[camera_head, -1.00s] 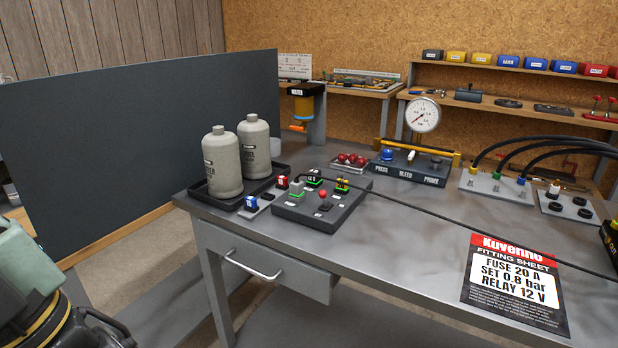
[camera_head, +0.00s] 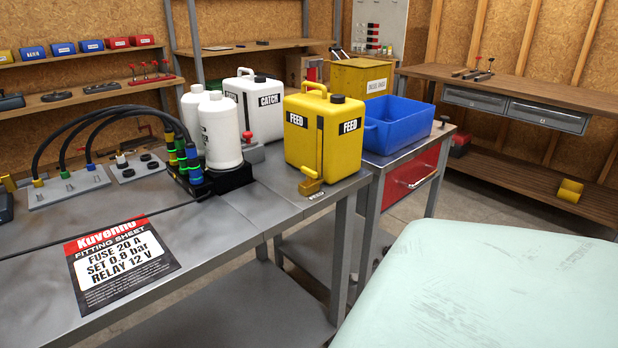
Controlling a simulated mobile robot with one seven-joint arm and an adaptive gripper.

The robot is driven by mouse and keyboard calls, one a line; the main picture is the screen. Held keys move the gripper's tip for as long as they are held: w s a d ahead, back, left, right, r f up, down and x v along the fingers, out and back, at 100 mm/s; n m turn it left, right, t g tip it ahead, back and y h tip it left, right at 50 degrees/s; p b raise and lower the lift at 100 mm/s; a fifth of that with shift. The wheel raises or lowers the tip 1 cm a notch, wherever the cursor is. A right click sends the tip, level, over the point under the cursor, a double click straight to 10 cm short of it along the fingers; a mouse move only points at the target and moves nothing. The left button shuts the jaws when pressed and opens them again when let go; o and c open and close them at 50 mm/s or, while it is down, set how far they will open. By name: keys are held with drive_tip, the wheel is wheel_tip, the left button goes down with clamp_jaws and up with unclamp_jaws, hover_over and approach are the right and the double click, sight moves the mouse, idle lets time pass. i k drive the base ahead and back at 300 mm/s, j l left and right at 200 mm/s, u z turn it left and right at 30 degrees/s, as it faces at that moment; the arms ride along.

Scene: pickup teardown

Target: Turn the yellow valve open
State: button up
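A yellow valve (camera_head: 311,184) sticks out low at the front of the yellow canister (camera_head: 309,135) marked FEED, near the front edge of the grey bench. Its short handle shows as a small yellow block, and a small label lies just below it. I cannot tell from this view whether the valve is open or closed. My gripper is not in view, and nothing is seen touching the valve.
A white canister (camera_head: 246,112) marked CATCH and white bottles (camera_head: 220,140) stand left of the yellow canister. A blue bin (camera_head: 397,124) stands to its right. Black hoses (camera_head: 100,120) arch at the left. A fitting sheet (camera_head: 122,262) lies on the bench. The floor shows beyond the bench's right end.

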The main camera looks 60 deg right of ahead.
sight(310, 173)
drive_tip(key=z, duration=1.7)
